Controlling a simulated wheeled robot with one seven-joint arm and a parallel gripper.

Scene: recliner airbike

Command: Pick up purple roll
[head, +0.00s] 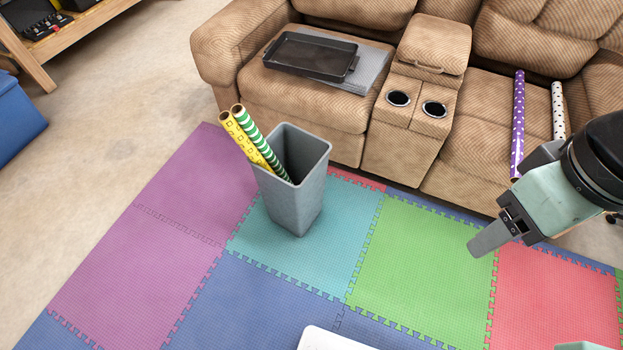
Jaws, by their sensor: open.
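A purple roll with white dots (518,120) lies on the right seat of the tan recliner sofa (462,157), its length running from the backrest toward the front edge. My gripper (490,236) is at the right of the head view, in front of the sofa and lower in the picture than the roll. It is open and empty, with one finger plainly visible and the other hard to make out. It is apart from the roll.
A white roll with black dots (558,108) lies just right of the purple one. A grey bin (304,200) holds yellow and green-striped rolls. A black tray (311,55) sits on the left seat. The coloured foam mat (400,260) is mostly clear.

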